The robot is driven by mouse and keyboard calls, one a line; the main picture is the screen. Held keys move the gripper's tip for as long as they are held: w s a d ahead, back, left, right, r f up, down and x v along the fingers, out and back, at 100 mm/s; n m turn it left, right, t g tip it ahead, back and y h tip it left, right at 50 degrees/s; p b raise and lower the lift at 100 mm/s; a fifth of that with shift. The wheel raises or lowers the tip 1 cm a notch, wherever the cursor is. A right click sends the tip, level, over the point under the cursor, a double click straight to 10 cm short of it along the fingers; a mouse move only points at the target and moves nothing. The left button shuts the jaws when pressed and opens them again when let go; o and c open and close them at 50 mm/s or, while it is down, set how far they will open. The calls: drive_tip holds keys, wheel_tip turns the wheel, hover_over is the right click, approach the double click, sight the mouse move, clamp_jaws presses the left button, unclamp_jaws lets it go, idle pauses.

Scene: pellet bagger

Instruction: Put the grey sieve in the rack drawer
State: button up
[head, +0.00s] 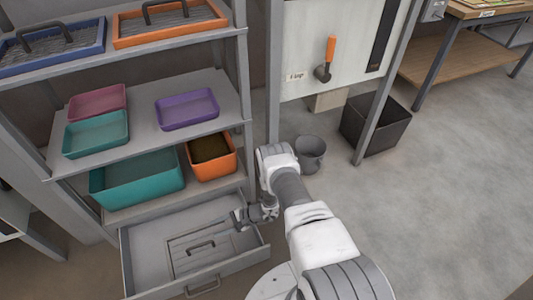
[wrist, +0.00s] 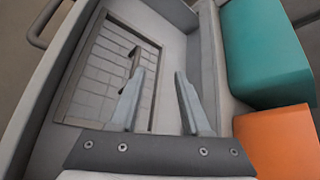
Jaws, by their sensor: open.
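The grey sieve (head: 201,246), a flat rectangular frame with a mesh and a bar handle, lies flat on the floor of the open rack drawer (head: 150,243). In the wrist view the sieve (wrist: 105,72) shows its mesh, and its handle is partly behind one finger. The drawer (wrist: 178,22) walls surround it. My gripper (head: 237,218) is over the right part of the drawer, beside the sieve's right end. In the wrist view my gripper (wrist: 161,74) has its fingers apart with nothing between them.
Above the drawer, a shelf holds a teal bin (head: 137,185) and an orange bin (head: 212,158). Higher shelves hold shallow trays, a blue sieve (head: 52,50) and an orange sieve (head: 170,22). A grey bucket (head: 311,153) stands right of the rack. Open floor lies further right.

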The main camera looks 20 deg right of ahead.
drive_tip(key=w+r+n+g, duration=0.1)
drive_tip(key=w+r+n, duration=0.25)
drive_tip(key=r, duration=0.85)
drive_tip(key=w+r+n+g, duration=0.2)
drive_tip(key=w+r, duration=0.2)
drive_tip(key=r, duration=0.7)
drive_tip(key=s+d+r+n+h, duration=0.1)
drive_tip(key=s+r+n+h, duration=0.1)
drive_tip(key=r, duration=0.8)
drive_tip(key=s+d+r+n+h, duration=0.1)
drive_tip(key=s+r, duration=0.1)
drive_tip(key=r, duration=0.8)
drive_tip(key=s+d+r+n+t+h, duration=0.1)
drive_tip(key=s+d+r+n+h, duration=0.3)
drive_tip(key=s+r, duration=0.95)
drive_tip(key=s+d+r+t+h, duration=0.2)
drive_tip(key=s+d+r, duration=0.1)
drive_tip(key=s, duration=0.3)
drive_tip(key=s+d+r+t+h, duration=0.2)
drive_tip(key=s+d+r, duration=0.2)
drive_tip(key=s, duration=0.2)
drive_tip(key=shift+s+d+n+h, duration=0.2)
drive_tip(key=shift+d+n+h, duration=0.1)
drive_tip(key=shift+n, duration=0.05)
drive_tip(key=shift+r, duration=0.1)
